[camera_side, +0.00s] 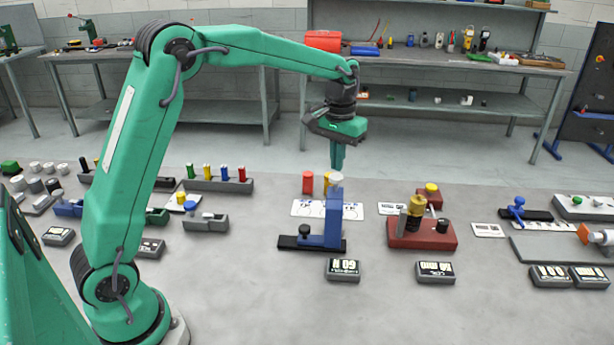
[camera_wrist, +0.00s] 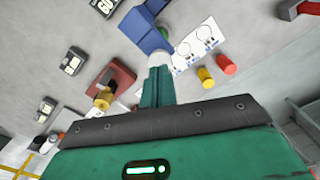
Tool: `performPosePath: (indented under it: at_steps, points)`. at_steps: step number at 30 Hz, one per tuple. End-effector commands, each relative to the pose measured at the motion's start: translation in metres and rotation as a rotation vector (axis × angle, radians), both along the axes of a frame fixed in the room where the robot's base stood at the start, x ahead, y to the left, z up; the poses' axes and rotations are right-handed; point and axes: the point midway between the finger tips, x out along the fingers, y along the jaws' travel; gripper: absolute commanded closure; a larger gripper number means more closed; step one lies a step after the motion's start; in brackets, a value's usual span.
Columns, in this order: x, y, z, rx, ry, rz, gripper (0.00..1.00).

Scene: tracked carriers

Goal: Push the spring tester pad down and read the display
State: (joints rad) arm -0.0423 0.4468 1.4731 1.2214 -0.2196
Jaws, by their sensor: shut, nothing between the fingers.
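The blue tester (camera_side: 326,228) stands upright on a dark base near the middle of the table, with a round white pad (camera_side: 336,180) on top. It also shows in the wrist view (camera_wrist: 143,34), with the pad (camera_wrist: 160,59) just beyond my fingertips. A grey display box (camera_side: 342,270) in front of it seems to read 60 N. My gripper (camera_side: 338,168) is shut and empty, pointing straight down over the pad. The fingertips are at or just above the pad; I cannot tell whether they touch. The spring itself is not clearly visible.
A red fixture (camera_side: 422,234) with a brass cylinder stands to the right, with its own display (camera_side: 435,272). A red peg (camera_side: 308,182) and a yellow peg (camera_wrist: 206,77) stand behind the tester by a printed white card (camera_side: 305,208). The table front is clear.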

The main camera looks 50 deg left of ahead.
Motion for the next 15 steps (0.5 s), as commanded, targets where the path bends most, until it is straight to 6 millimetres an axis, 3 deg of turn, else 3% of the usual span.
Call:
performPosePath:
  at_steps: [15]
  points:
    - [0.0, 0.0, 0.018, 0.0, 0.001, 0.0, 1.0]
